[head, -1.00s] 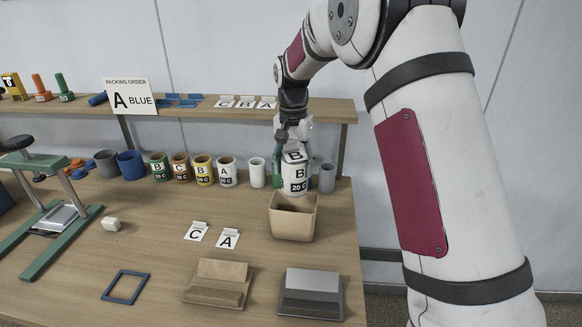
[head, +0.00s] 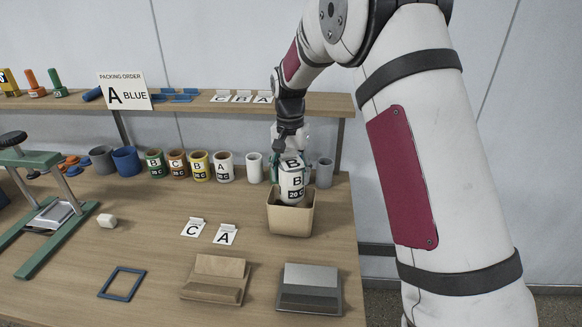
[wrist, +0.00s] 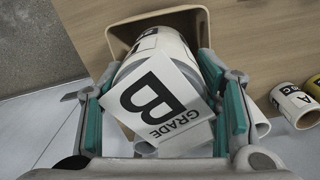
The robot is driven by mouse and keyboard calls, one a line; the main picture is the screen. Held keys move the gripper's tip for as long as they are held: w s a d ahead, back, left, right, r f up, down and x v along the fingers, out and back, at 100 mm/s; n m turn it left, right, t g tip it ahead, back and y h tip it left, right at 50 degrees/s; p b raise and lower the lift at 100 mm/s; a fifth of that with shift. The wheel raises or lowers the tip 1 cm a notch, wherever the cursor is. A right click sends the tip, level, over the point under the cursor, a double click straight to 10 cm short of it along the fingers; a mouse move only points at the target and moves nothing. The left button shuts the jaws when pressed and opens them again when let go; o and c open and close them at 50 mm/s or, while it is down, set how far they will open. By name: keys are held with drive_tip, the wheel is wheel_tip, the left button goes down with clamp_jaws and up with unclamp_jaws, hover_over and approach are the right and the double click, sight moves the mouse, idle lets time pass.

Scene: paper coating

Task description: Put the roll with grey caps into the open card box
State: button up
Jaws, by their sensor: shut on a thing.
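My gripper (head: 291,158) is shut on a white roll (head: 292,183) marked B and 20 C, held upright over the open card box. In the wrist view the roll (wrist: 150,58) lies between the green-padded fingers, with a white GRADE B tag (wrist: 158,100) at its near end. The tan open card box (head: 290,222) stands near the table's right edge. The roll's lower end appears to be inside the box mouth, above the front rim. The box rim (wrist: 125,30) shows beyond the roll in the wrist view.
A row of labelled rolls (head: 199,167) stands behind, and a grey cylinder (head: 324,173) is close right of the box. Tags C and A (head: 225,235) lie left of the box. Wooden and grey stands (head: 310,290) sit in front. A shelf (head: 225,107) runs behind.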

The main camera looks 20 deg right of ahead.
sight(291, 163)
drive_tip(key=shift+f+b, duration=0.7)
drive_tip(key=shift+f, duration=2.35)
drive_tip(key=o, duration=1.4)
drive_tip(key=shift+c, duration=0.2)
drive_tip(key=o, duration=0.5)
drive_tip(key=shift+c, duration=0.2)
drive_tip(key=shift+r+p, duration=0.85)
drive_tip(key=shift+r, duration=4.15)
